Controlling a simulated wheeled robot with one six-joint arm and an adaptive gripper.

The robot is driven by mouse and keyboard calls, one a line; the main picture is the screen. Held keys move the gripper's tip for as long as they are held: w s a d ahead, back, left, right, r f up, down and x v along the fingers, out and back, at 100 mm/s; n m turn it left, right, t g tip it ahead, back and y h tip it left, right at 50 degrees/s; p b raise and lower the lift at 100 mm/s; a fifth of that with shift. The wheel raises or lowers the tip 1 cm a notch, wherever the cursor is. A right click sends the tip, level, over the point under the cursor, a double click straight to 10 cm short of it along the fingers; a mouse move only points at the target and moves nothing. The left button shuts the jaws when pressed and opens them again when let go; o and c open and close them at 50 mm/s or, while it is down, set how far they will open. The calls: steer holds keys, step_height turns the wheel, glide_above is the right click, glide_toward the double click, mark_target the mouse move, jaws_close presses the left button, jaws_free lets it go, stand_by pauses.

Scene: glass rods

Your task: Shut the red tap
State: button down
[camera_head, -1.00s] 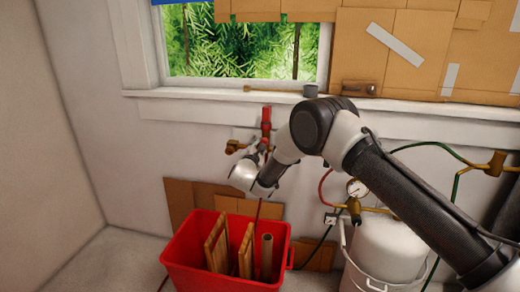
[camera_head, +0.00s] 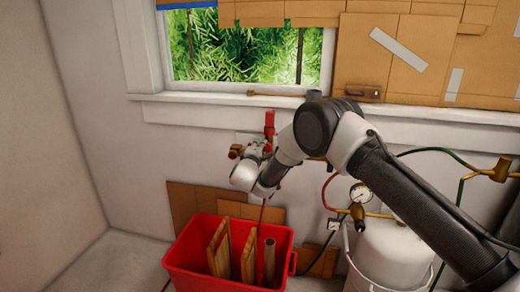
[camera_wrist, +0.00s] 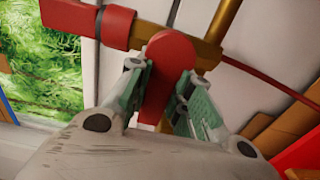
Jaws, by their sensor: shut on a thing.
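The red tap's lever (camera_wrist: 160,90) fills the middle of the wrist view, with a rounded end at a brass pipe (camera_wrist: 222,28). My gripper (camera_wrist: 162,88) is shut on the lever, one green-padded finger on each side. A thick red cylindrical part (camera_wrist: 90,20) joins the fitting and points left, roughly square to the lever. In the head view this red part (camera_head: 269,124) stands upright below the window sill. My gripper (camera_head: 262,150) is there at the fitting and hides most of the lever. A brass end (camera_head: 236,151) shows left of it.
A red bin (camera_head: 195,265) with wooden pieces stands below my gripper. A white tank (camera_head: 392,250) with a gauge (camera_head: 361,194) and brass fittings stands to the right. A window sill (camera_head: 200,108) runs above. Thin hoses hang nearby. The floor at left is clear.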

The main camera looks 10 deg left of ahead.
stand_by(0.4)
steer(key=c, duration=1.3)
jaws_free()
steer(key=shift+o, duration=0.2)
steer(key=shift+s, duration=0.1)
steer(key=s, duration=1.2)
steer(key=shift+a, duration=0.15)
